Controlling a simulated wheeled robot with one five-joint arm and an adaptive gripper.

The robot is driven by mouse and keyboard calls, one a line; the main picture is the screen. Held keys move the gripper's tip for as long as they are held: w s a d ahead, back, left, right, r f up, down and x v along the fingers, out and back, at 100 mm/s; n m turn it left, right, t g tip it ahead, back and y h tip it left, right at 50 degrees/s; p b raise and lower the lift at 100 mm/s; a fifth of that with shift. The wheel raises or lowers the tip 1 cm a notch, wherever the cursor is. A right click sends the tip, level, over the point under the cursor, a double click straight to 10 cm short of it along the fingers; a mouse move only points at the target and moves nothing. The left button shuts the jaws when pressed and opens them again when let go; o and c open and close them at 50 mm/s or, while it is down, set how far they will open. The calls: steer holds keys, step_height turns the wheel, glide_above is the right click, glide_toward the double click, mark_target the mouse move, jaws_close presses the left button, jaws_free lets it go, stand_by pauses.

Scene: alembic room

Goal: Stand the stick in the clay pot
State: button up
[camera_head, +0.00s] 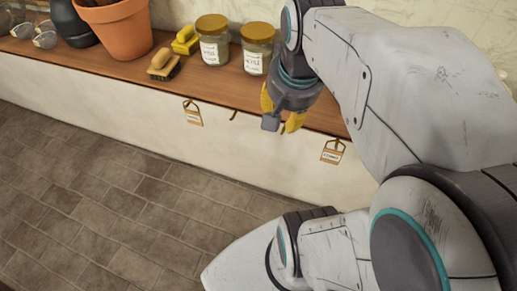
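The orange clay pot (125,36) stands upright on the wooden shelf at the upper left, its top cut off by the frame edge. Dark thin ends show at its mouth, but I cannot tell what they are. I cannot make out a separate stick. My gripper (281,117) hangs at the shelf's front edge, right of the pot and in front of the jars. Its yellow fingers show on either side of a grey part. I cannot tell whether they are open or shut, and I see nothing held.
On the wooden shelf (103,75) stand two labelled jars (213,47) (254,60), a brush (163,66), a yellow object (187,41), a dark pot (73,24) and glassware (45,37). Tags (193,114) (333,151) hang at its edge. The tiled floor (90,190) is clear.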

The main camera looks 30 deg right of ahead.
steer(key=s+a+f+n+y, duration=0.1)
steer(key=s+a+f+n, duration=0.2)
steer(key=a+n, duration=0.5)
steer(key=shift+s+a+f+n+t, duration=0.25)
steer(key=shift+s+n+t, duration=0.05)
steer(key=shift+s, duration=0.35)
steer(key=o, duration=0.5)
steer(key=shift+o, duration=0.2)
steer(key=shift+d, duration=0.1)
